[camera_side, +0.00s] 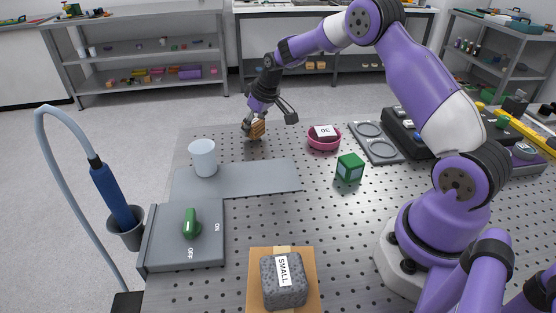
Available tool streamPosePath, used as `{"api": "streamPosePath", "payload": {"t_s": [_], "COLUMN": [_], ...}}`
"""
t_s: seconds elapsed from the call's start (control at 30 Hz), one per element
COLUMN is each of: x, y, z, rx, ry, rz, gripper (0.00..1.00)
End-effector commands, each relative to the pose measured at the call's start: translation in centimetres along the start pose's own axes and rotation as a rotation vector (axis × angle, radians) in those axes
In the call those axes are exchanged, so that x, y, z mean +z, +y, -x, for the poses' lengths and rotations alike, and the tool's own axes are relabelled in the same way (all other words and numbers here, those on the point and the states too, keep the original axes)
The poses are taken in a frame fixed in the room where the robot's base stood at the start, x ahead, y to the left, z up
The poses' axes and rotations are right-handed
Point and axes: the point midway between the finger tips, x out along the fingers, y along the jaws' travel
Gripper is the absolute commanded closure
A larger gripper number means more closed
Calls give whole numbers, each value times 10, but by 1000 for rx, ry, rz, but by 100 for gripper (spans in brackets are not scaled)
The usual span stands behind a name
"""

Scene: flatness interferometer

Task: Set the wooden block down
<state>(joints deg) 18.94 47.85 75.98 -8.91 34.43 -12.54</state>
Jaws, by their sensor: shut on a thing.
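The wooden block (258,129) is small and tan-brown, at the far side of the perforated table. My gripper (252,124) is shut on it, with the fingers partly in front of and beside the block. The block is low over the table top (320,210); I cannot tell whether it touches the surface. One gripper finger linkage sticks out to the right of the block.
A white cup (203,158) stands near a grey plate (240,180). A pink dish (323,143) with a labelled weight lies right of my gripper.

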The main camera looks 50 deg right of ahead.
Motion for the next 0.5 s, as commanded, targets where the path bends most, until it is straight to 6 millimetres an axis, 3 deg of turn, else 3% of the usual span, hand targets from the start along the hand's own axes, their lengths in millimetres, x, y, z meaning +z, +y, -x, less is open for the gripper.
{"api": "streamPosePath", "payload": {"t_s": [0.43,0.47,0.5], "x": [5,5,4], "y": [0,0,0], "z": [-11,-11,-11], "rx": [1,1,1], "ry": [1,1,1], "rz": [1,1,1], "gripper": [86,41,21]}}
